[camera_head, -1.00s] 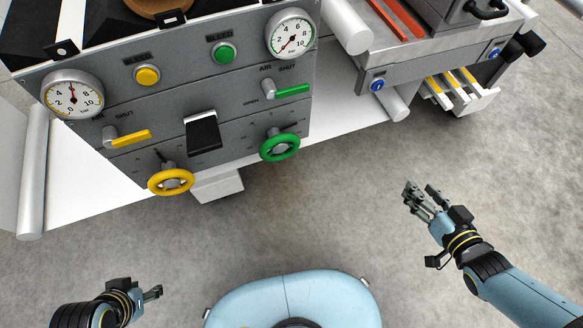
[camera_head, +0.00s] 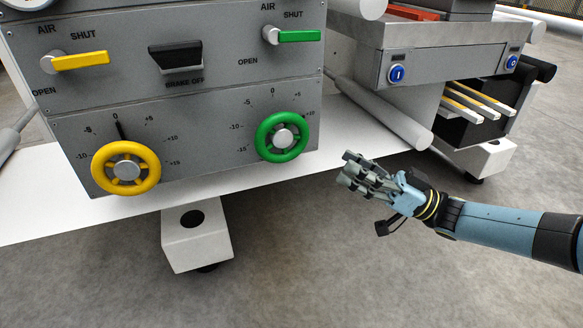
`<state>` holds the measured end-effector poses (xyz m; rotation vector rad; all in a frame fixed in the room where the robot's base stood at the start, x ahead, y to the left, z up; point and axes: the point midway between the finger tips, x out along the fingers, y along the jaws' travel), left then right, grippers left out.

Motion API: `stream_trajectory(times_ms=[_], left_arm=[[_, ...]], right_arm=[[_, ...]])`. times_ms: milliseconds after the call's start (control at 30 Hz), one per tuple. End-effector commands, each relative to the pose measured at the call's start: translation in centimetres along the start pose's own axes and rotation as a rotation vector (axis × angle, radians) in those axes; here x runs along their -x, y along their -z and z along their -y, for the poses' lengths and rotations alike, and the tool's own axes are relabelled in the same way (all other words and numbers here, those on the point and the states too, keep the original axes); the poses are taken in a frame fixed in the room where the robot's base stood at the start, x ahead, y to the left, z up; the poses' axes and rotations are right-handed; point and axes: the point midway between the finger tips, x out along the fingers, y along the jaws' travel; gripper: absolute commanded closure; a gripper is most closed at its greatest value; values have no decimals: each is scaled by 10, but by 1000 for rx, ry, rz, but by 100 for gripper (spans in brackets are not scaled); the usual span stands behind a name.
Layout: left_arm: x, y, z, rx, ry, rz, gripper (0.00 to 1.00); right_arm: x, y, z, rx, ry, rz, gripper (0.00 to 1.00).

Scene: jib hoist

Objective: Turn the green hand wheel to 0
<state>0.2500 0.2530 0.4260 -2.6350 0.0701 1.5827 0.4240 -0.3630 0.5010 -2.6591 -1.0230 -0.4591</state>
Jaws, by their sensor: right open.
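The green hand wheel (camera_head: 282,137) is on the lower right of the grey panel, with a silver hub and a printed scale around it. The 0 is above the wheel. Its pointer is not clear enough to read. My right gripper (camera_head: 352,171) is open and empty, to the right of and a little below the wheel, apart from it. Its fingers point left toward the panel. My left gripper is out of view.
A yellow hand wheel (camera_head: 126,167) is on the panel's left, its pointer near 0. Above are a yellow lever (camera_head: 80,62), a black brake switch (camera_head: 176,56) and a green lever (camera_head: 299,36). A white foot block (camera_head: 196,240) stands below; a grey cylinder (camera_head: 385,115) lies right.

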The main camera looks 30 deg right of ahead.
Motion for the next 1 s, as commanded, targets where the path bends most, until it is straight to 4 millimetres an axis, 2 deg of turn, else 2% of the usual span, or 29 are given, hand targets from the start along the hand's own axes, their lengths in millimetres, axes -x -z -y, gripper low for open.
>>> stream_trajectory(times_ms=[167, 400, 600, 767, 1000], left_arm=[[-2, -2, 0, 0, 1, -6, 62], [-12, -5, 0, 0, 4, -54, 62], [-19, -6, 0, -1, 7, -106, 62], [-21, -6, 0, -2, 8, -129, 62], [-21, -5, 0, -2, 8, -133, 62]], right_arm=[[-20, 1, 0, 1, 2, -6, 55], [-67, 0, 0, 1, 0, -6, 55], [-97, -1, 0, 1, -1, -3, 55], [-107, 0, 0, -1, -2, -2, 55], [-108, 0, 0, 0, -2, -2, 55]])
